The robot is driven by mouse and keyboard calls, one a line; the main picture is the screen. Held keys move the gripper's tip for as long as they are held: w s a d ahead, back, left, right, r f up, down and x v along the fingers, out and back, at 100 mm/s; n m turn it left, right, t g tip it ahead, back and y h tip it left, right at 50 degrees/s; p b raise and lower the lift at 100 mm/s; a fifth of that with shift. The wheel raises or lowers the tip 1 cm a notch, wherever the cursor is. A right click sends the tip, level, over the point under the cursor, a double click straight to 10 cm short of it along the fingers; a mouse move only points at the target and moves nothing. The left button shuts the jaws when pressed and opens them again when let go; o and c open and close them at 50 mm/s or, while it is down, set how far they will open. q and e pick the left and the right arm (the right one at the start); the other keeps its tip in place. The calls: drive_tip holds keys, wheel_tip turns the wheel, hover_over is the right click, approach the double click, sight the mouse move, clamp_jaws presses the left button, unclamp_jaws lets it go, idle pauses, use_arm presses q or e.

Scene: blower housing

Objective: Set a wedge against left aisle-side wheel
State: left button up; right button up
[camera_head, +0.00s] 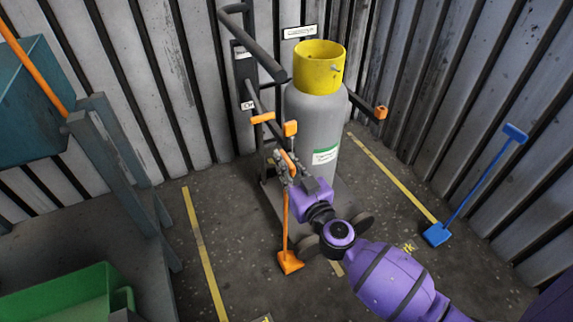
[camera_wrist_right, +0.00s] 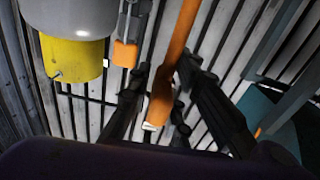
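The grey gas cylinder (camera_head: 312,120) with a yellow collar (camera_head: 318,68) stands upright on a dark trolley. Its left near wheel (camera_head: 308,247) and right wheel (camera_head: 362,225) rest at the front of the base. An orange wedge (camera_head: 290,262) on a long orange handle is low at the floor, just left of the left wheel; I cannot tell whether they touch. My right gripper (camera_head: 284,170) is closed around the handle, which passes between its fingers in the wrist view (camera_wrist_right: 168,85). A blue wedge (camera_head: 437,234) with a blue handle stands at the right wall. My left gripper is not in view.
Corrugated walls (camera_head: 450,70) enclose the corner. A grey-blue frame (camera_head: 125,165) and a green bin (camera_head: 75,298) stand at left. Yellow floor lines (camera_head: 203,255) run either side of the trolley. Dark trolley bars (camera_head: 262,60) rise near my arm. Floor between left line and trolley is clear.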

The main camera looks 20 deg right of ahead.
drive_tip(key=shift+o, duration=1.3)
drive_tip(key=shift+a+f, duration=0.1)
drive_tip(key=shift+f, duration=0.05)
drive_tip(key=shift+s, duration=0.15)
drive_tip(key=shift+s, duration=0.4)
drive_tip(key=s, duration=1.1)
